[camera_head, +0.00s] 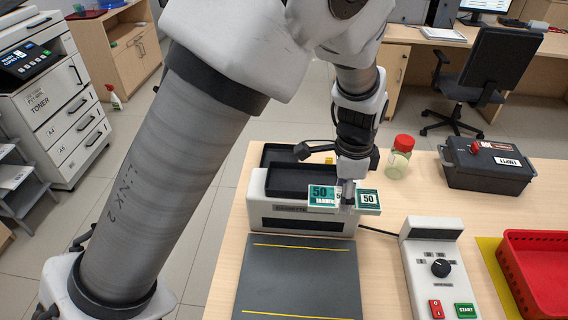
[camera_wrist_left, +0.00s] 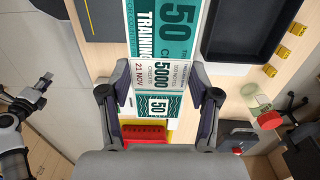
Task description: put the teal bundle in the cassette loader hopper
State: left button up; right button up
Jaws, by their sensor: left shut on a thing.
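My left gripper (camera_head: 347,203) is shut on the teal bundle (camera_head: 321,196), a banknote stack marked 50 with a pale band. In the left wrist view the fingers (camera_wrist_left: 160,98) grip the bundle (camera_wrist_left: 172,25) at both sides of its band. The cassette loader is a white box with a black, open-topped hopper (camera_head: 300,180). In the head view the bundle overlaps the hopper's front right edge; its height above it is unclear. The wrist view shows the black hopper (camera_wrist_left: 242,52) right of the bundle. What seems my right gripper (camera_wrist_left: 35,95) shows small at the left there.
A control box with knob and buttons (camera_head: 440,290), a red crate (camera_head: 535,235), a red-lidded jar (camera_head: 399,165) and a dark case (camera_head: 487,178) stand on the right side of the counter. A dark plate with yellow lines (camera_head: 300,285) lies in front of the loader.

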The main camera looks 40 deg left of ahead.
pick_arm(q)
jog(key=w+a+p, duration=0.1)
jog(key=a, duration=0.3)
jog(key=w+a+f+p, duration=0.1)
jog(key=w+a, duration=0.1)
jog(key=a, duration=0.2)
jog(key=w+a+p, duration=0.1)
jog(key=w+a, duration=0.1)
jog(key=a, duration=0.3)
jog(key=shift+w+f, duration=0.2)
jog(key=shift+w, duration=0.05)
notch_tip(320, 180, down, 3)
jog(key=shift+d+f+p, duration=0.1)
jog(key=shift+d+p, duration=0.05)
jog(key=shift+p, duration=0.45)
jog(key=shift+w+a+f, duration=0.1)
jog(key=shift+a+f, duration=0.1)
jog(key=shift+f, duration=0.05)
jog(key=shift+d+f, duration=0.1)
jog(key=shift+f, duration=0.1)
jog(key=shift+f, duration=0.35)
jog(key=o, duration=1.3)
jog(key=shift+r, duration=0.1)
